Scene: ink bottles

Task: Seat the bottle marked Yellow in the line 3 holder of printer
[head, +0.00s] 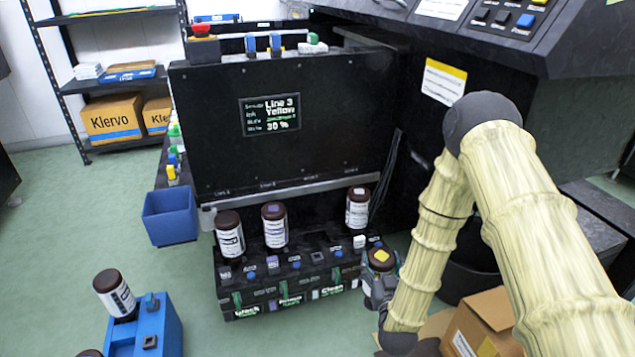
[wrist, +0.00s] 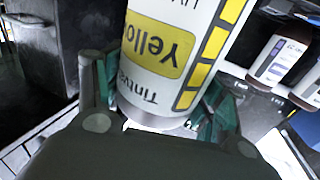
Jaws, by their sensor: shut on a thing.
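The bottle marked Yellow (wrist: 160,45) fills the middle of the wrist view, its yellow-patterned white label upside down there. My gripper (wrist: 155,105) is shut on it, with a green-padded finger on each side. In the head view the bottle (head: 381,258) shows its dark cap with a yellow mark, just right of the holder row; my gripper (head: 378,290) is partly hidden by my arm. The printer's screen (head: 270,113) reads Line 3, Yellow, 30 %. The holder row (head: 290,272) carries three brown-capped bottles. A bottle-free place (head: 318,240) lies between the middle and right ones.
A blue bin (head: 170,217) hangs left of the printer. A blue carrier (head: 150,335) with a tilted bottle (head: 115,294) stands at front left. An open cardboard box (head: 480,325) is near my arm. Green floor is clear between carrier and holder row.

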